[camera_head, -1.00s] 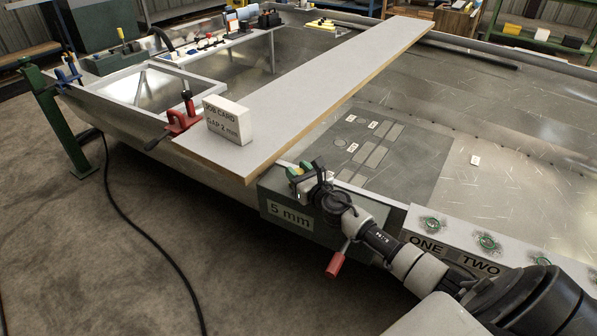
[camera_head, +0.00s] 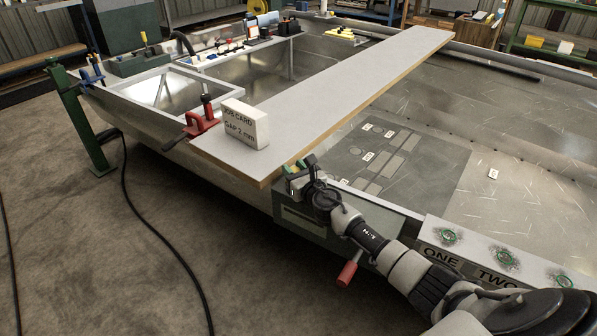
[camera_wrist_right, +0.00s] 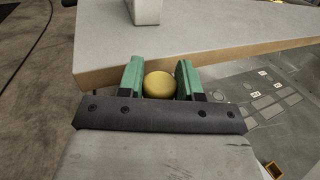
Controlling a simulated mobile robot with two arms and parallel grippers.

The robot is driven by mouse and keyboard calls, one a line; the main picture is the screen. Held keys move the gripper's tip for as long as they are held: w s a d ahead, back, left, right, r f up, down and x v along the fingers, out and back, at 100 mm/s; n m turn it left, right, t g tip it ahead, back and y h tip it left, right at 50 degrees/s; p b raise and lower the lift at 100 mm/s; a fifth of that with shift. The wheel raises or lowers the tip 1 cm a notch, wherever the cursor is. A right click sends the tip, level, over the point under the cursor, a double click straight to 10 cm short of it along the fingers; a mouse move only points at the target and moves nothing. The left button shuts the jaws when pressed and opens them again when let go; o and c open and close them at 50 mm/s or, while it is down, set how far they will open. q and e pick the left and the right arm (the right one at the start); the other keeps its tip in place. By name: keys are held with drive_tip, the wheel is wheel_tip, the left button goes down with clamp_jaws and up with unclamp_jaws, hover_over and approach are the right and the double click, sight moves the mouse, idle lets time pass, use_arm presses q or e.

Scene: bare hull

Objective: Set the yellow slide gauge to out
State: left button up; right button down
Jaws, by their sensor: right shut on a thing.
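A round yellow knob (camera_wrist_right: 160,84) sits between the two green fingers of my right gripper (camera_wrist_right: 160,82) in the right wrist view. The gripper is shut on it. I take the knob to be part of the yellow slide gauge; the rest of the gauge is hidden. In the head view my right gripper (camera_head: 298,172) is at the top of a dark green box (camera_head: 300,222), close beside the near end of the long board. The knob is too hidden there to make out. My left gripper is not in view.
The long grey board (camera_head: 330,105) lies across the metal hull. A white block (camera_head: 247,125) reading "JOB CARD GAP 2 mm" stands on it, beside a red clamp (camera_head: 200,120). A white ledge (camera_head: 480,250) with green round fittings, labelled ONE and TWO, is at right.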

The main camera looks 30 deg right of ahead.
drive_tip(key=c, duration=1.1)
unclamp_jaws()
drive_tip(key=shift+a+r, duration=0.1)
drive_tip(key=shift+r, duration=0.05)
drive_tip(key=o, duration=0.3)
drive_tip(key=shift+w, duration=0.2)
drive_tip(key=shift+s, duration=0.15)
drive_tip(key=shift+s, duration=0.3)
drive_tip(key=s+p, duration=0.1)
drive_tip(key=s, duration=0.8)
drive_tip(key=shift+p, duration=0.35)
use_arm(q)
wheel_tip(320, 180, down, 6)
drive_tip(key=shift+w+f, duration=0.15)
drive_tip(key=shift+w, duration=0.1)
use_arm(e)
drive_tip(key=shift+s, duration=0.5)
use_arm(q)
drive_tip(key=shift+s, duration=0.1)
use_arm(e)
drive_tip(key=shift+f, duration=0.2)
